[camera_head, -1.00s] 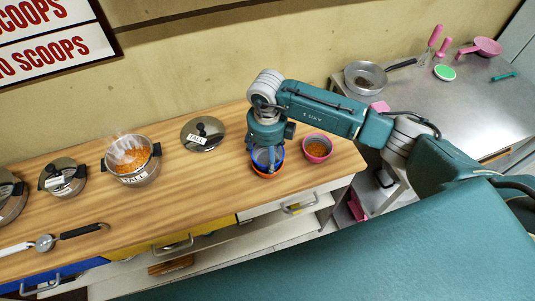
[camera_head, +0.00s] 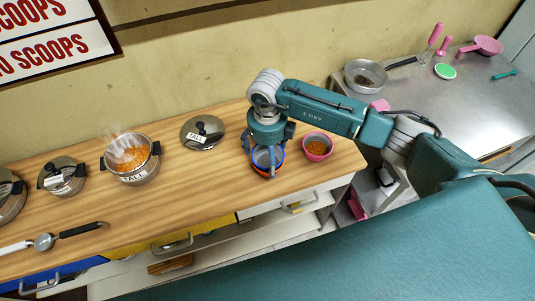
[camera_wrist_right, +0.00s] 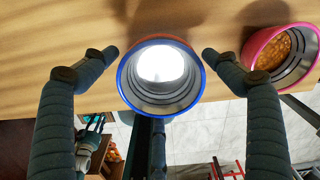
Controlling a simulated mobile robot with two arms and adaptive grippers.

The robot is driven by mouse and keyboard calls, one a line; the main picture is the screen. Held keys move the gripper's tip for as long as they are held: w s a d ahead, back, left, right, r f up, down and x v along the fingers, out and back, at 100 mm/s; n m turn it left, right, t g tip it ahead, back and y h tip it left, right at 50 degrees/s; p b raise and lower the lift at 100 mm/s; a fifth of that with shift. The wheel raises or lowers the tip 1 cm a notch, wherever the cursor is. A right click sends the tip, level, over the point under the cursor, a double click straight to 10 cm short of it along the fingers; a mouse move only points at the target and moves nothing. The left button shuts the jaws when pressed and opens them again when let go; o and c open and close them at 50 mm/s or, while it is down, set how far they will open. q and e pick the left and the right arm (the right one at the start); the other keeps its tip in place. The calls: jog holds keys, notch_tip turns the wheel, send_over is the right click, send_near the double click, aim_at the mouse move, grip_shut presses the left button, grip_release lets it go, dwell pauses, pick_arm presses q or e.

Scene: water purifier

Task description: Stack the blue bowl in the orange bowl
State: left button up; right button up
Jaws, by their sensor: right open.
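The blue bowl (camera_head: 264,161), blue-rimmed with a grey inside, sits upright in the orange bowl (camera_head: 264,176) near the counter's right end. In the right wrist view the blue bowl (camera_wrist_right: 150,97) faces the camera, and a strip of the orange bowl's rim (camera_wrist_right: 160,37) shows behind it. The blue bowl hides most of the orange one. My right gripper (camera_head: 268,158) is over the bowls. In the wrist view its fingers (camera_wrist_right: 160,54) are spread on either side of the blue bowl, with gaps on both sides.
A pink bowl (camera_head: 317,147) with orange contents stands close right of the bowls. A pot lid (camera_head: 202,132) and a pot (camera_head: 132,160) are to the left. The counter's front edge is near. A metal table (camera_head: 440,100) with a pan stands right.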

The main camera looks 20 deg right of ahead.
aim_at(267, 163)
jog(key=shift+w+r+b, duration=0.1)
jog(key=shift+r+b, duration=0.2)
jog(key=shift+r, duration=0.45)
pick_arm(q)
jog(key=shift+f+b, duration=1.2)
jog(key=shift+b, duration=0.15)
pick_arm(e)
notch_tip(267, 163, up, 11)
